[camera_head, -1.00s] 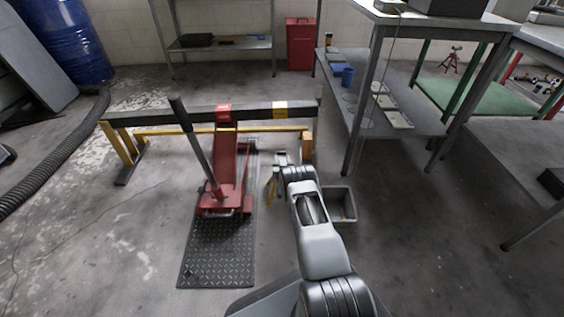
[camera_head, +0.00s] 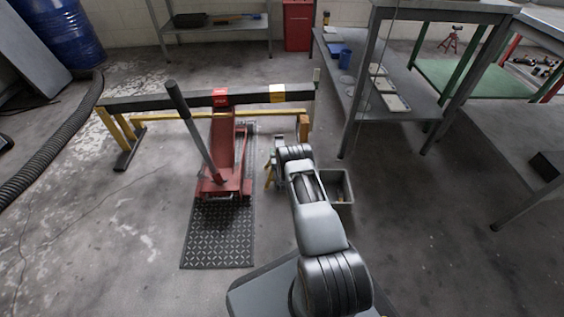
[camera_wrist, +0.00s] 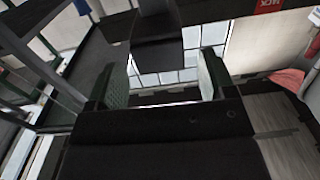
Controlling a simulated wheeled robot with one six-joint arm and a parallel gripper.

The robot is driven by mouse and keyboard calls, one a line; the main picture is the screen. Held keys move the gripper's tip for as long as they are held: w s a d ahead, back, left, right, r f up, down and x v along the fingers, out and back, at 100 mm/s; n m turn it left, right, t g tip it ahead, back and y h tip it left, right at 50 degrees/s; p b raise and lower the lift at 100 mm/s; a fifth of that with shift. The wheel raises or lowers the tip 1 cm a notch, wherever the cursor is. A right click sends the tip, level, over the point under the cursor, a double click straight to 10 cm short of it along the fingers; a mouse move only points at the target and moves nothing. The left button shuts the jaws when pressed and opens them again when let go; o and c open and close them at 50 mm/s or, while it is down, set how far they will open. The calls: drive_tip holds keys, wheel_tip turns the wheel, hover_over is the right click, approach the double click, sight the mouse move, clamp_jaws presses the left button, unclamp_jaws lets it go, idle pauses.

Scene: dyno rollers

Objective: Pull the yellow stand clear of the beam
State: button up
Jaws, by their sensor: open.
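No yellow shows clearly there.
A red floor jack (camera_head: 221,175) with a tall handle stands under the red band, on a dark tread mat (camera_head: 218,245). A yellow trestle (camera_head: 122,138) is at the beam's left end. A grey bin (camera_head: 346,192) is right of my arm. A metal bench (camera_head: 400,100) stands further right.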

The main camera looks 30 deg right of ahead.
drive_tip(key=p+v, duration=0.3)
drive_tip(key=v, duration=0.6)
drive_tip(key=shift+s, duration=0.2)
drive_tip(key=shift+a, duration=0.1)
